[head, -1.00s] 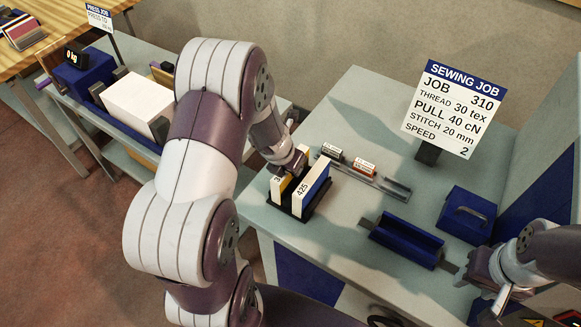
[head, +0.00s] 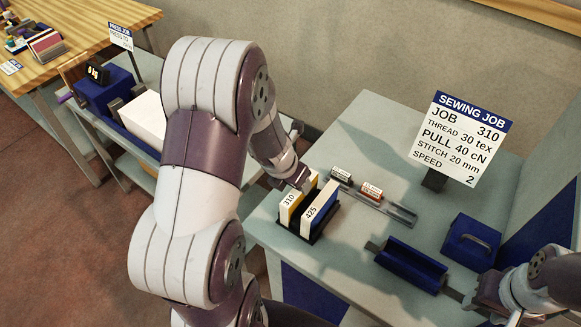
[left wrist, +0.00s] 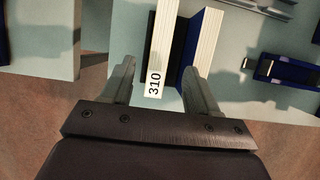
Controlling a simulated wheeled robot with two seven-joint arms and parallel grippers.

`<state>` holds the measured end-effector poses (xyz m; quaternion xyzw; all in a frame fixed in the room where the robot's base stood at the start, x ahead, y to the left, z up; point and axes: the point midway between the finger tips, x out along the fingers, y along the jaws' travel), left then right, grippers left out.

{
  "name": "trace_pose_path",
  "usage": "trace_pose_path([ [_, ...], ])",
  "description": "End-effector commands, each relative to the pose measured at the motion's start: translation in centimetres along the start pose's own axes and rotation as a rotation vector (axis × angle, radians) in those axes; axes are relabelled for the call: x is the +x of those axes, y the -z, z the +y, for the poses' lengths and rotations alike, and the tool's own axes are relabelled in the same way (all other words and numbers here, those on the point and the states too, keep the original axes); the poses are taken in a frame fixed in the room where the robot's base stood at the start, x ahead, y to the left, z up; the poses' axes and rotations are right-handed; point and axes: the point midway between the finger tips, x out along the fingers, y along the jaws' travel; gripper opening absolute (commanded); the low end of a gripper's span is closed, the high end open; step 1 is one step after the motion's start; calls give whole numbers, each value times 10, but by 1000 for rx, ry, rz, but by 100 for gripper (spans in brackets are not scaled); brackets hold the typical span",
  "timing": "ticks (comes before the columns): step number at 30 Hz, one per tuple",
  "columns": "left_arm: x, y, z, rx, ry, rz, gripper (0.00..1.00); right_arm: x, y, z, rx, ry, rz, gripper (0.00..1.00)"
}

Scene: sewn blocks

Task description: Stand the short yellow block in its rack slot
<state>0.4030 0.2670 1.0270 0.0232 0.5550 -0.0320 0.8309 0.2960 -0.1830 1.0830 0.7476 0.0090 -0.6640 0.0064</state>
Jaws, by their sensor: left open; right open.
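The short yellow block (head: 289,208), with a white end marked 310, stands upright in the left part of the dark rack (head: 317,238). It also shows in the left wrist view (left wrist: 158,55), between the finger lines of my left gripper (left wrist: 159,70). That gripper (head: 303,180) is open, close by the block's top in the head view; I cannot tell whether a finger touches it. A blue block marked 425 (head: 320,207) stands in the rack beside it. My right gripper (head: 475,297) is at the lower right, away from the rack, holding nothing visible.
A metal rail with small dark and red labelled pieces (head: 371,191) lies behind the rack. A blue trough (head: 412,266) and a blue box (head: 471,241) stand to the right. The sewing sign (head: 459,140) rises behind them. Bare tabletop lies between the rack and trough.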

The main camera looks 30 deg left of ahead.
Motion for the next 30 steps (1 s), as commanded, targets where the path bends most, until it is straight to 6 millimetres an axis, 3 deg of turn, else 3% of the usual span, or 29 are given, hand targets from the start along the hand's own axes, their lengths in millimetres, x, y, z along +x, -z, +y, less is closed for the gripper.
trace_pose_path([
  [1, -17, -3, 0, -2, 0, -1, 60, -12, 1, 0, 0, 0, 0, 46],
  [3, -29, -2, 0, -2, 0, 0, 60, -18, 2, 0, 0, 0, 0, 46],
  [8, -44, -1, -4, 57, 8, 3, 60, -23, 3, 0, 0, 0, 0, 46],
  [11, -55, 2, -29, 519, 59, 14, 60, -23, 3, 0, 0, 0, 0, 46],
  [15, -81, 24, -77, 1675, 194, 21, 60, -22, 3, 0, 0, 0, 0, 46],
  [18, -98, 45, -91, 2396, 297, 17, 60, -22, 3, 0, 0, 0, 0, 46],
  [21, -108, 58, -94, 2858, 380, 15, 60, -22, 3, 0, 0, 0, 0, 46],
  [24, -111, 63, -93, 3045, 422, 14, 60, -22, 3, 0, 0, 0, 0, 46],
  [30, -111, 63, -92, 3063, 426, 15, 60, -22, 3, 0, 0, 0, 0, 46],
])
